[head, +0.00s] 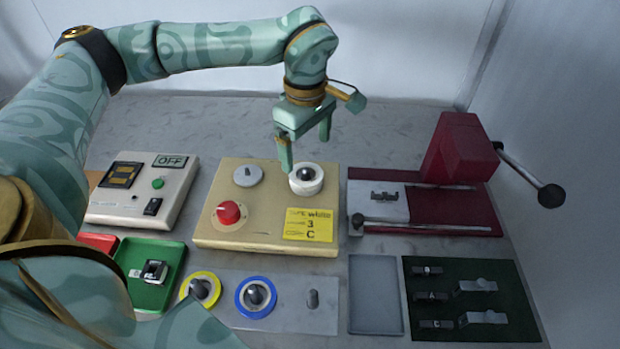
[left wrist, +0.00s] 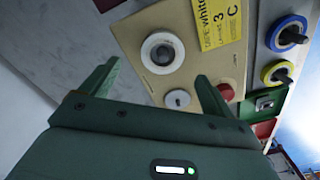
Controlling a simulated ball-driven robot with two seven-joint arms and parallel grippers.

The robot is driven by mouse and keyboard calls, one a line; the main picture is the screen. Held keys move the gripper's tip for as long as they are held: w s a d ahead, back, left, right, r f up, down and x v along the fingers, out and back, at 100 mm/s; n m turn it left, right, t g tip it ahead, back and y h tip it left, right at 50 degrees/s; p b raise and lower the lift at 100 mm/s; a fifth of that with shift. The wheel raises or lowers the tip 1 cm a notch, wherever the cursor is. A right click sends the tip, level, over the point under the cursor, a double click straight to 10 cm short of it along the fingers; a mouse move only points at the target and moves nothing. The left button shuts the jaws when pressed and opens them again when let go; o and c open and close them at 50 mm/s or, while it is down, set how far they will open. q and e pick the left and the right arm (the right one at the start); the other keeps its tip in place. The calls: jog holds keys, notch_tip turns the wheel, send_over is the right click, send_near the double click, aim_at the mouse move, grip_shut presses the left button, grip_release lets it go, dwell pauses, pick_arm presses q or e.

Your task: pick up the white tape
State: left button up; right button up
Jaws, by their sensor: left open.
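The white tape (head: 307,184) is a white ring around a dark peg on the beige winder box, behind and right of its red knob. It also shows in the left wrist view (left wrist: 152,55) as a white ring with a dark centre. My left gripper (head: 305,150) is open and empty, just above and behind the tape in the head view. In the left wrist view its two fingers (left wrist: 155,88) stand wide apart, and the tape lies beyond their tips. I see no contact with the tape. My right gripper is not in view.
The beige box (head: 262,246) also has a grey disc (head: 248,175), a red knob (head: 228,212) and a yellow label (head: 308,225) reading white, 3, C. Yellow (head: 210,278) and blue (head: 243,311) tapes sit on pegs in front. A red press (head: 462,150) stands right.

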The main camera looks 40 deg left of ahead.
aim_at(306, 169)
pick_arm(q)
jog(key=f+b, duration=0.1)
jog(key=f, duration=0.2)
jog(key=f+b, duration=0.1)
jog(key=f, duration=0.2)
jog(key=shift+s+d+f+b, duration=0.1)
jog(key=shift+s+b, duration=0.1)
jog(key=shift+b, duration=0.2)
jog(key=shift+c, duration=0.7)
jog(key=c, duration=0.9)
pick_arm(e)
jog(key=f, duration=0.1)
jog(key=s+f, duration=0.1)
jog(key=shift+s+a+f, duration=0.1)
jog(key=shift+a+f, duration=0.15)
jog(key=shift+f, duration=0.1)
